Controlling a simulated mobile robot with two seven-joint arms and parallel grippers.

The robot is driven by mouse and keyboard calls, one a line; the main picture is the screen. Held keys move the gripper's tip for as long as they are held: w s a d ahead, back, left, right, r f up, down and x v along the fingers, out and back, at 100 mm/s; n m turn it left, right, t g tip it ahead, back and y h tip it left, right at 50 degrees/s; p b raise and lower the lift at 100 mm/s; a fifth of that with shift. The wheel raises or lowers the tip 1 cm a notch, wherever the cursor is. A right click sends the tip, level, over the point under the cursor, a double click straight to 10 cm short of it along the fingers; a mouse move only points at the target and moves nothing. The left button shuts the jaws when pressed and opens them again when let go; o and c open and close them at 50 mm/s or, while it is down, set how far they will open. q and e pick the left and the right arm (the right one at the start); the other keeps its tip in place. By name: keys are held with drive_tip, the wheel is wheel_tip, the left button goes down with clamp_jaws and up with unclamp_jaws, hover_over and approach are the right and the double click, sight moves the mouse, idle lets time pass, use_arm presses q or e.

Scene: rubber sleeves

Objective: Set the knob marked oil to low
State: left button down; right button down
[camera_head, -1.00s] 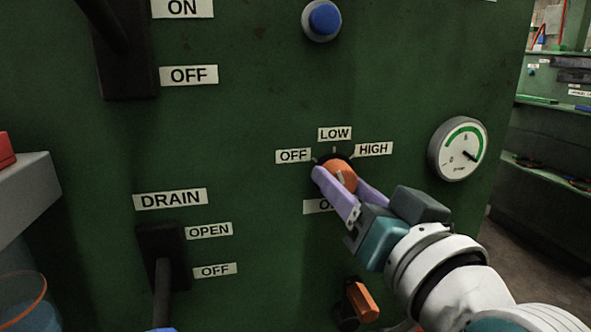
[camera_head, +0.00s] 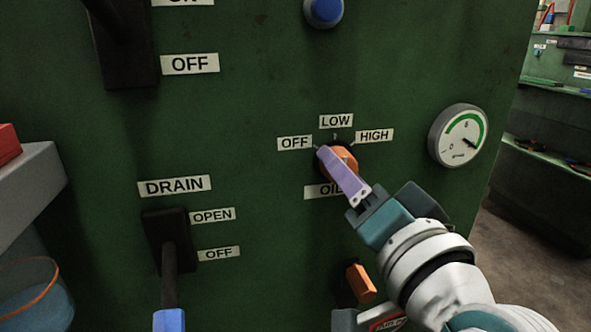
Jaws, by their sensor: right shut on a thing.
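The oil knob (camera_head: 349,162) is orange on a dark round base, on the green panel (camera_head: 270,240). Around it are the labels OFF (camera_head: 294,143) at left, LOW (camera_head: 336,121) above and HIGH (camera_head: 374,135) at right. The OIL label (camera_head: 323,191) below is partly covered by my gripper. My right gripper (camera_head: 338,158) comes in from the lower right and is shut on the knob. One purple finger lies across the front of the knob; the other is hidden. The knob's pointing direction is hard to tell. My left gripper is not in view.
A round gauge (camera_head: 458,135) is right of the knob. A second orange knob (camera_head: 361,283) is below, close to my right arm. The DRAIN lever (camera_head: 168,270) with a blue end is lower left. A blue button (camera_head: 324,10) is above. A grey ledge (camera_head: 30,190) juts in at left.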

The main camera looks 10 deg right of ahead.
drive_tip(key=shift+c, duration=1.5)
unclamp_jaws()
drive_tip(key=shift+s, duration=0.1)
drive_tip(key=s+p, duration=0.1)
drive_tip(key=s, duration=0.8)
drive_tip(key=shift+s+d+f, duration=0.3)
drive_tip(key=shift+s+d, duration=0.05)
drive_tip(key=shift+d, duration=0.05)
